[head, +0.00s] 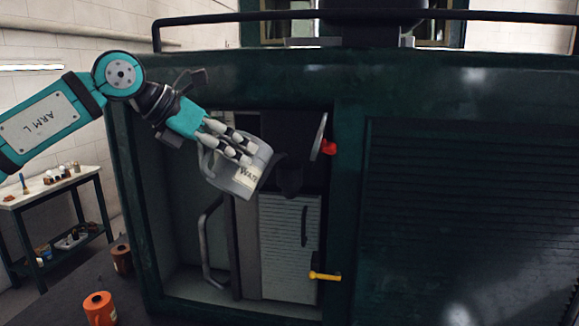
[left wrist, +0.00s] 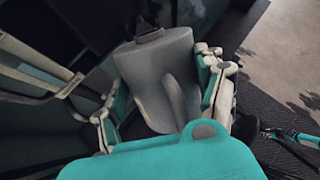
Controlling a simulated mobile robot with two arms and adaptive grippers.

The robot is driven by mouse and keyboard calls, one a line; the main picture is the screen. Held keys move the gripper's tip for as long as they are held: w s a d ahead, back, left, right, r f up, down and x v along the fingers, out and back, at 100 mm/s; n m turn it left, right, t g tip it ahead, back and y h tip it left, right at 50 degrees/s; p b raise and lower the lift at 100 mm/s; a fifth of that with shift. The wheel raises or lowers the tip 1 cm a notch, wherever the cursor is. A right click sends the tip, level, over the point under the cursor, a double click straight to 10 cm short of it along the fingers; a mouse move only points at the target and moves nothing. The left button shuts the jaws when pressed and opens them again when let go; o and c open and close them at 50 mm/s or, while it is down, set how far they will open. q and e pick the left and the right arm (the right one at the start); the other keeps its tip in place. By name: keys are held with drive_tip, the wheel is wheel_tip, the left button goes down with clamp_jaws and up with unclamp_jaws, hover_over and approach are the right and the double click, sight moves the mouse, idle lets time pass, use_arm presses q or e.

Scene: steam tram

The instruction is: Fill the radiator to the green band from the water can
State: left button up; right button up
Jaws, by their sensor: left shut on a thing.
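My left gripper (head: 232,147) is shut on the grey water can (head: 223,176), inside the open bay of the dark green tram body. The can is tilted, its label side toward the lower right. In the left wrist view the gripper's fingers (left wrist: 160,90) lie on both sides of the can (left wrist: 181,55). A dark, spout-like part sits at the can's far end, close to a dark fitting (head: 290,178); I cannot tell whether they touch. A grey slatted unit (head: 285,235), possibly the radiator, stands below. I see no water stream or green band.
A grey disc (head: 319,136) and red knob (head: 329,147) are at the bay's right edge. A yellow lever (head: 325,276) sticks out lower down. A bent grey pipe (head: 207,245) stands inside. Orange spool (head: 99,308) and workbench (head: 50,192) are at left.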

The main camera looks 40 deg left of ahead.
use_arm(q)
drive_tip(key=shift+r, duration=0.1)
idle(0.5)
drive_tip(key=shift+w+a+r+g, duration=0.1)
drive_tip(key=shift+w+r+g, duration=0.05)
drive_tip(key=shift+r+g, duration=0.2)
drive_tip(key=shift+w+r, duration=0.15)
drive_tip(key=shift+r, duration=0.1)
idle(1.1)
drive_tip(key=shift+r+g, duration=0.3)
drive_tip(key=shift+g, duration=0.05)
drive_tip(key=shift+w+d+r+g, duration=0.2)
drive_tip(key=shift+w+r+g, duration=0.1)
drive_tip(key=shift+s+a, duration=0.1)
